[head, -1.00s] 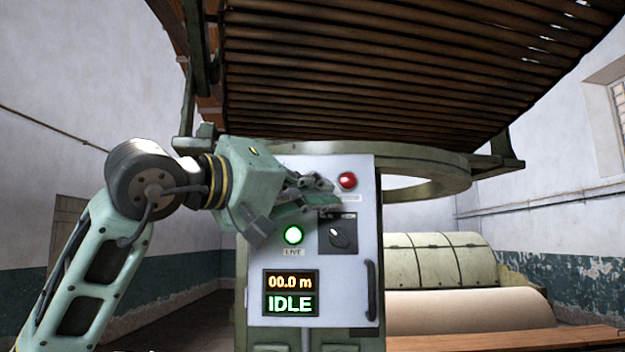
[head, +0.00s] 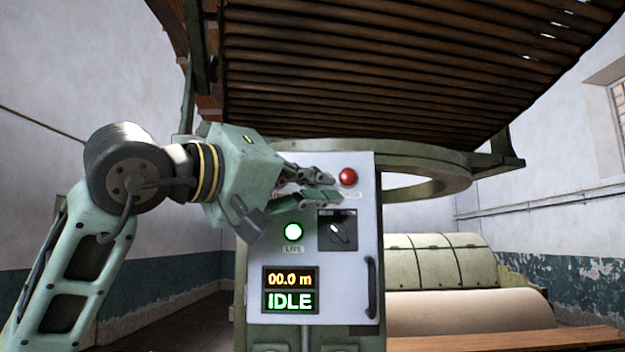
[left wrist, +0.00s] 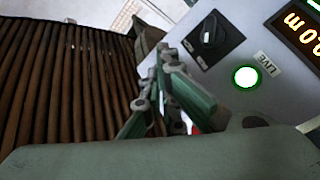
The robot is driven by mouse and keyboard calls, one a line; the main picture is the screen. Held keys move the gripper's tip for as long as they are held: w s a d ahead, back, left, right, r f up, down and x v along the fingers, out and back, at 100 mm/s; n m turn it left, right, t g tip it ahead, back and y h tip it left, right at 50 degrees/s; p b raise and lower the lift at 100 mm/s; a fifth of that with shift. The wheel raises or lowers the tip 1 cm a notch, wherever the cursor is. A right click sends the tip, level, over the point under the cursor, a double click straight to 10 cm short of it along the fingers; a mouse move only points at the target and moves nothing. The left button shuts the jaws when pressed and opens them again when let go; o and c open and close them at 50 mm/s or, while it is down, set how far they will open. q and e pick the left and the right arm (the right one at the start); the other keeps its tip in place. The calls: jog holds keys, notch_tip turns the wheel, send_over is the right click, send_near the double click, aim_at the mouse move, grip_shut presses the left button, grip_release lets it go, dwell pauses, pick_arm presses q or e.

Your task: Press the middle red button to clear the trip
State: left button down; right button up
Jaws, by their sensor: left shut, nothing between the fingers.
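A red button (head: 347,177) sits at the upper right of the pale control panel (head: 340,275). My left gripper (head: 335,185) is in front of the panel's upper part, with its fingertips just left of and below that button in the head view. The gripper is shut and empty. It hides the panel's upper left, so any other button there is covered. In the left wrist view a small sliver of red (left wrist: 193,128) shows beside the gripper fingers (left wrist: 168,85). I cannot tell whether the fingers touch the panel. My right gripper is not in view.
A green LIVE lamp (head: 293,232) is lit beside a black rotary switch (head: 337,232). The display (head: 290,291) reads 00.0 m and IDLE. A handle (head: 371,289) is at the panel's right edge. A slatted wooden apron (head: 380,80) hangs overhead. A large roll (head: 465,311) lies to the right.

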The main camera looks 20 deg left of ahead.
pick_arm(q)
jog(key=s, duration=0.2)
jog(key=s+d, duration=0.1)
jog(key=shift+s, duration=0.35)
dwell(0.6)
